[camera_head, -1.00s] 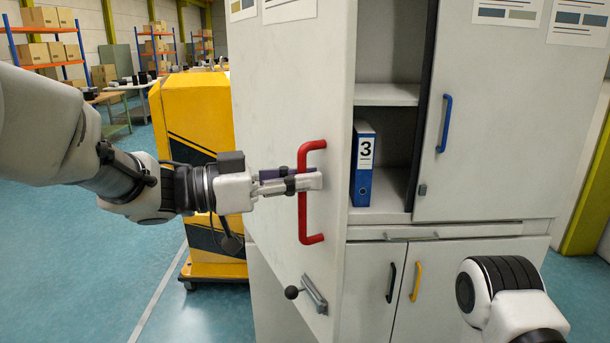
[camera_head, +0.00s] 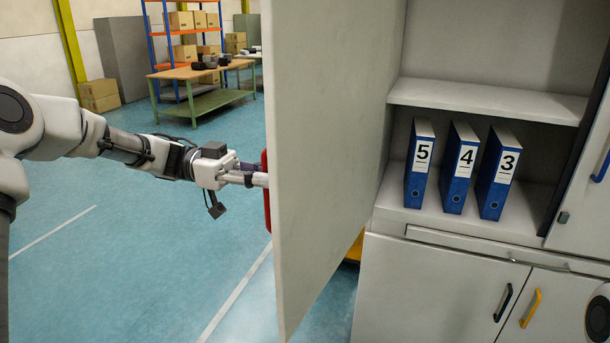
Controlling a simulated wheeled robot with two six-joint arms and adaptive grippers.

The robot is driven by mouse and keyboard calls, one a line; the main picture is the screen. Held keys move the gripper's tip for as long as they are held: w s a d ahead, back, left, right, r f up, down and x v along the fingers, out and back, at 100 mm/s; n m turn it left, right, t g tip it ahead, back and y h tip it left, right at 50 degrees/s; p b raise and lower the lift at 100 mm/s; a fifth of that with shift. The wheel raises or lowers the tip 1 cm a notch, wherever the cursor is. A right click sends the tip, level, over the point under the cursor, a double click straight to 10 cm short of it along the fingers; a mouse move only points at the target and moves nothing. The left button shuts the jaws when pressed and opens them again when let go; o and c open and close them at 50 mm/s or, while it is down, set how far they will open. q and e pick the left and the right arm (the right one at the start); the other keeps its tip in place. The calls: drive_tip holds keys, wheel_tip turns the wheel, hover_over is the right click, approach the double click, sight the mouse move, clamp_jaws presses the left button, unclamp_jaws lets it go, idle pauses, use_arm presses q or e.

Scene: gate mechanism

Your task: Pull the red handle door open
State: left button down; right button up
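The cabinet door (camera_head: 330,130) stands wide open, seen nearly edge-on with its inner face towards me. Its red handle (camera_head: 266,190) is on the far, left side, and only a thin strip of it shows past the door's edge. My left gripper (camera_head: 256,178) reaches to the handle from the left. Its fingertips are partly hidden behind the door edge, so its grip on the handle is not clear. My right arm shows only as a small part at the bottom right edge; its gripper is out of view.
The open cabinet shows a shelf (camera_head: 490,100) and blue binders marked 5 (camera_head: 420,165), 4 (camera_head: 460,168) and 3 (camera_head: 498,173). A closed right door with a blue handle (camera_head: 601,167) stands beside it. Clear blue floor (camera_head: 130,240) lies left of the door.

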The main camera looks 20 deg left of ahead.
use_arm(q)
drive_tip(key=shift+w+a+r, duration=0.1)
drive_tip(key=shift+w+a, duration=0.05)
drive_tip(key=shift+a, duration=0.45)
drive_tip(key=c, duration=1.2)
unclamp_jaws()
drive_tip(key=shift+d, duration=0.1)
drive_tip(key=a, duration=1.2)
drive_tip(key=shift+s, duration=0.2)
